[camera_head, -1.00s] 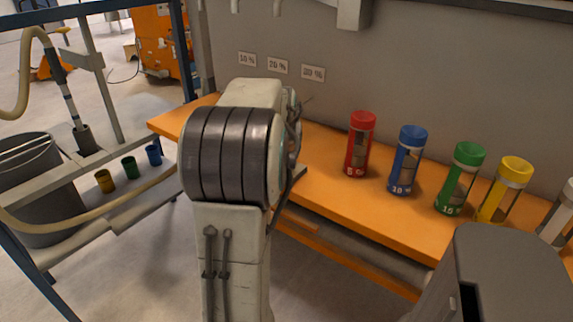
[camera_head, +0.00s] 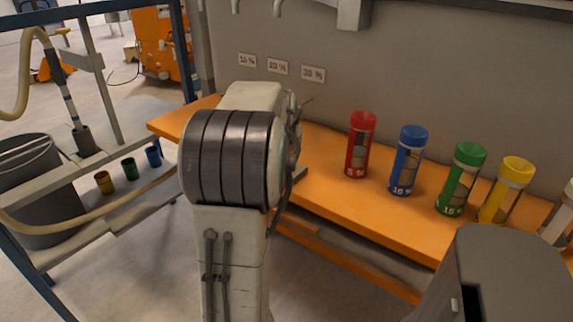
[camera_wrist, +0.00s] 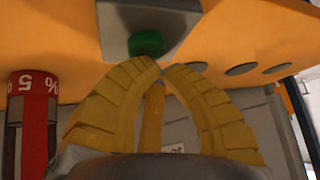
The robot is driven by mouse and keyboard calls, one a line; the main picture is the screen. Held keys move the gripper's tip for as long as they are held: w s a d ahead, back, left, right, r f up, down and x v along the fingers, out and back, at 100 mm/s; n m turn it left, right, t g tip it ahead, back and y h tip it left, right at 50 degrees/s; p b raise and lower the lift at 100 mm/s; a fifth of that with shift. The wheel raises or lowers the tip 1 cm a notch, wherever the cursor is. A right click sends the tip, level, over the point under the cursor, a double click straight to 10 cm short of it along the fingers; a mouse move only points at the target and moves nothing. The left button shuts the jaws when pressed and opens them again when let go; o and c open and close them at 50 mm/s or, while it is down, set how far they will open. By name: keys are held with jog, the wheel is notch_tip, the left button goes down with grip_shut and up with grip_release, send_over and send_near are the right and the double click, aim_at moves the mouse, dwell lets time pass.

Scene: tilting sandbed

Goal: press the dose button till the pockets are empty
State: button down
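The green button (camera_wrist: 147,43) sits on a grey box (camera_wrist: 118,24) on the orange bench in the wrist view. I take it to be the dose button. My gripper (camera_wrist: 161,66) has yellow ribbed fingers, with the tips close together just below the button in the picture. I see nothing between them. I cannot tell whether the tips touch the button. Dark oval spots (camera_wrist: 242,69) lie in a row on the orange surface to the right; they may be the pockets, and I cannot tell if they hold anything. My arm hides the button and gripper in the head view.
Red (camera_head: 360,145), blue (camera_head: 407,160), green (camera_head: 461,180) and yellow (camera_head: 505,192) cylinders stand along the orange bench (camera_head: 340,200). The red one also shows in the wrist view (camera_wrist: 34,130), left of my gripper. Small coloured cups (camera_head: 129,169) stand on a low shelf at the left.

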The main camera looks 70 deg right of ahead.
jog(key=shift+f+b, duration=0.3)
jog(key=shift+f, duration=0.1)
jog(key=shift+r, duration=0.25)
dwell(0.4)
jog(key=shift+r+p, duration=0.8)
jog(key=shift+r, duration=0.1)
jog(key=shift+r+p, duration=2.1)
jog(key=shift+r, duration=0.3)
